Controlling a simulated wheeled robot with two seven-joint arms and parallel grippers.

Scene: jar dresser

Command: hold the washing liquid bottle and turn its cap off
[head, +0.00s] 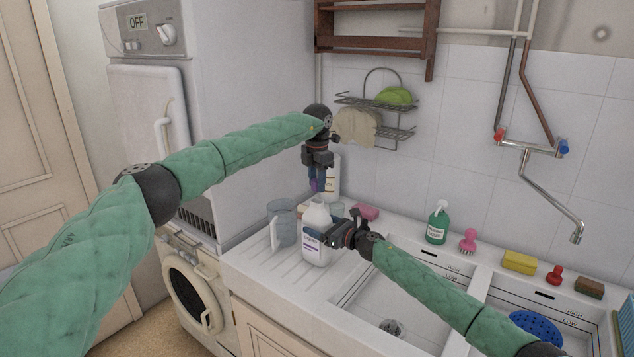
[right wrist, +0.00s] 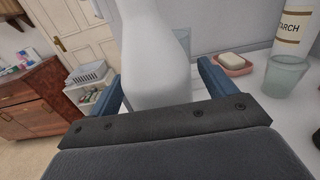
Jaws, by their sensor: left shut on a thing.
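The white washing liquid bottle (head: 317,218) stands upright on the ribbed drainboard, with a label on its front. My left gripper (head: 318,186) points down just above the bottle's neck and is shut on a small purple piece, apparently the cap. The piece is mostly hidden by the fingers; I cannot tell whether it still touches the neck. My right gripper (head: 325,236) reaches in from the right with its fingers on both sides of the bottle's body. In the right wrist view the bottle (right wrist: 158,60) stands between the fingers; whether they press on it I cannot tell.
A clear jug (head: 282,224) stands left of the bottle. A starch bottle (head: 331,172) and a pink soap dish (head: 366,212) are behind it. The sink (head: 470,290) lies to the right, with a green bottle (head: 437,226) and sponges along its back edge.

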